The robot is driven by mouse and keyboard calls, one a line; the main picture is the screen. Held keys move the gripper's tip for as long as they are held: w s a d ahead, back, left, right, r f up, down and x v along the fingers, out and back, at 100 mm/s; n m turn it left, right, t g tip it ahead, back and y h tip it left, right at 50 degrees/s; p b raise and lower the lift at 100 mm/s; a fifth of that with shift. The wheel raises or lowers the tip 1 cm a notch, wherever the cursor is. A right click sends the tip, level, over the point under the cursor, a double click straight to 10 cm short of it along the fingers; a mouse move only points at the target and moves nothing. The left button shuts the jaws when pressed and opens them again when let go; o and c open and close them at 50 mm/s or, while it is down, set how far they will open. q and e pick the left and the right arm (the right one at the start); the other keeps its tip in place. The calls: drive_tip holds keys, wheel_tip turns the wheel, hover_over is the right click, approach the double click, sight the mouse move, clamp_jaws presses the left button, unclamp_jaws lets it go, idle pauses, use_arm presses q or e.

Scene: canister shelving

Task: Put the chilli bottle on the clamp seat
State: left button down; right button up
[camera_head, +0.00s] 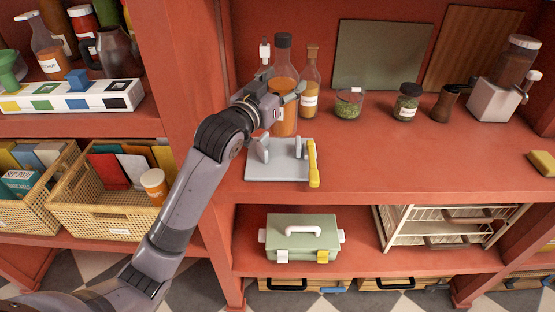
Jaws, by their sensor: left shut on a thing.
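A tall glass bottle with orange contents and a dark neck, which I take for the chilli bottle (284,72), is upright on the upper shelf, just behind the clamp seat. My left gripper (287,98) reaches in from the left and is shut on this bottle at about mid-height. The gripper hides part of its body. I cannot tell whether its base touches the shelf. The clamp seat (287,172) is a grey plate with upright grey jaws and a yellow lever on its right side. Nothing stands on it. My right gripper is out of view.
A labelled amber bottle (311,78) stands close right of the held bottle, and a white-topped bottle (264,53) close left. The shelf front right of the clamp seat is clear.

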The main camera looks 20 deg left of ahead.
use_arm(q)
drive_tip(key=w+a+r+b, duration=0.2)
drive_tip(key=w+r, duration=0.2)
drive_tip(key=r, duration=0.5)
wheel_tip(320, 180, down, 19)
drive_tip(key=shift+s+a+f+h+p, duration=0.2)
drive_tip(key=shift+h+p, duration=0.1)
drive_tip(key=shift+p, duration=0.1)
drive_tip(key=c, duration=1)
unclamp_jaws()
drive_tip(key=shift+f, duration=0.25)
drive_tip(key=shift+c, duration=0.2)
drive_tip(key=o, duration=0.5)
drive_tip(key=shift+r, duration=0.1)
